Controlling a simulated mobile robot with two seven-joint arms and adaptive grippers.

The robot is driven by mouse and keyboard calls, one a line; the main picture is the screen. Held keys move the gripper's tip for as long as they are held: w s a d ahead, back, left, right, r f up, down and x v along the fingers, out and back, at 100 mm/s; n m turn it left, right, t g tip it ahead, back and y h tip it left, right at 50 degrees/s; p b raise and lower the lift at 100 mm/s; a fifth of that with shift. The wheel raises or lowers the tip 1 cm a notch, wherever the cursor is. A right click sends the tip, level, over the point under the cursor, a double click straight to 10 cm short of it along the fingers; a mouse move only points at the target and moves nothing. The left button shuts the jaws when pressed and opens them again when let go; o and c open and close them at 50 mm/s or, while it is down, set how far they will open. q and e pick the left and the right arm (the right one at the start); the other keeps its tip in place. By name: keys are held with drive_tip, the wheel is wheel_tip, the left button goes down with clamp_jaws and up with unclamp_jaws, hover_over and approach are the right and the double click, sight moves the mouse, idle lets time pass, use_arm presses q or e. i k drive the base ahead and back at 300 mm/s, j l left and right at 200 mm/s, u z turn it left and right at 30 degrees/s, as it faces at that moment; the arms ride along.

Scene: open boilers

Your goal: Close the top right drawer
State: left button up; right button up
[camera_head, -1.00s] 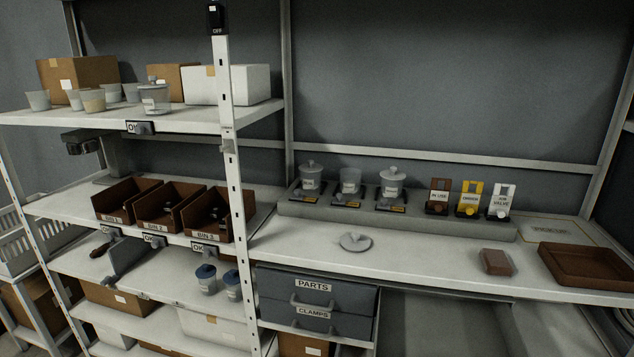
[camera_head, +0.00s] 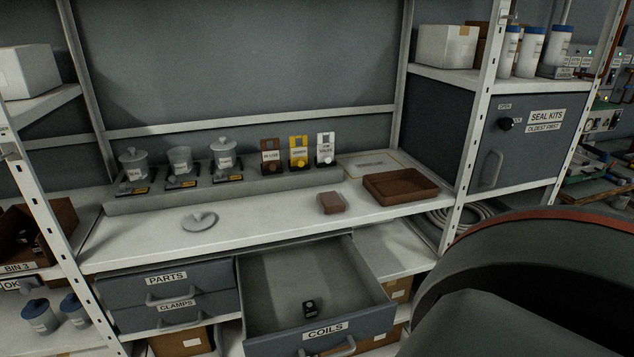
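The top right drawer, labelled COILS (camera_head: 325,331), sits under the workbench, right of the PARTS drawer (camera_head: 166,284). It is pulled well out, and its grey inside shows. A small dark item with a light label (camera_head: 309,308) lies inside it near the front. The drawer's handle (camera_head: 341,347) is on the front face at the lower picture edge. The PARTS and CLAMPS (camera_head: 175,311) drawers on the left look shut. A large dark rounded part, seemingly of my own arm, fills the lower right. Neither gripper is in view.
The workbench (camera_head: 240,245) carries a loose lid (camera_head: 200,221), a brown block (camera_head: 331,203) and a brown tray (camera_head: 400,186). Jars and colored tags stand on a raised ledge behind. A SEAL KITS cabinet (camera_head: 520,140) is at the right. A shelf post (camera_head: 50,215) stands at the left.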

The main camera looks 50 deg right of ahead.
sight(353, 306)
drive_tip(key=z, duration=1.55)
